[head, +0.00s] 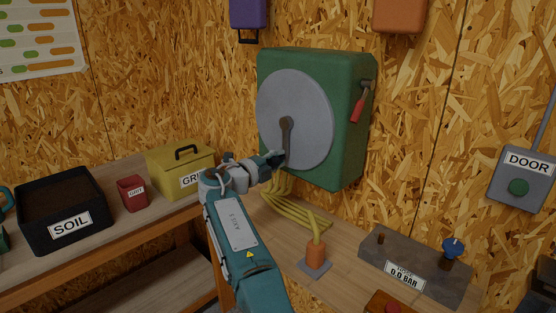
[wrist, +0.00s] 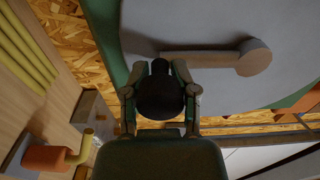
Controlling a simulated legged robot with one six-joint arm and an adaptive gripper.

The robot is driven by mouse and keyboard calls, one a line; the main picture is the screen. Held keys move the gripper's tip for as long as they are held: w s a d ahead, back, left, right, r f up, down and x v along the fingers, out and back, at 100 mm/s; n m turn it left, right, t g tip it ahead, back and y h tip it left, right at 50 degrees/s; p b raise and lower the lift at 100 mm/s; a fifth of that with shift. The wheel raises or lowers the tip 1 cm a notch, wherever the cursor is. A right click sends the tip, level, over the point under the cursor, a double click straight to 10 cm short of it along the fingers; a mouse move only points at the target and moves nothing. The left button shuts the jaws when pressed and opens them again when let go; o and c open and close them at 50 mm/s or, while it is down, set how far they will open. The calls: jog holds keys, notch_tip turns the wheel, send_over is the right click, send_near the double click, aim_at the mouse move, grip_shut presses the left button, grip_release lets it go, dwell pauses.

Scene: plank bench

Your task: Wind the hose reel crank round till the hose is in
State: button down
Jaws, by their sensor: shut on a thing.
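The green hose reel (head: 350,110) hangs on the wall with a round grey disc (head: 308,95) on its face. The dark crank arm (head: 286,135) points down from the disc's middle; it also shows in the wrist view (wrist: 212,59). My gripper (head: 273,159) is at the crank's lower end, its fingers closed around the black knob (wrist: 160,90) in the wrist view. The yellow hose (head: 300,213) hangs from under the reel and lies in several strands on the bench. Its orange end piece (head: 316,256) stands on a small grey plate.
A grey block reading 0.0 BAR (head: 415,267) with a blue knob (head: 453,247) sits at the right. A red lever (head: 358,108) is on the reel's side. A yellow bin (head: 180,172), red pot (head: 133,194) and SOIL tray (head: 62,210) stand left.

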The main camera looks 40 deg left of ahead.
jog(key=shift+a+f+m, duration=0.3)
jog(key=shift+a, duration=0.1)
jog(key=shift+a+f, duration=0.1)
jog(key=shift+c, duration=2.1)
grip_release()
jog(key=shift+r, duration=0.3)
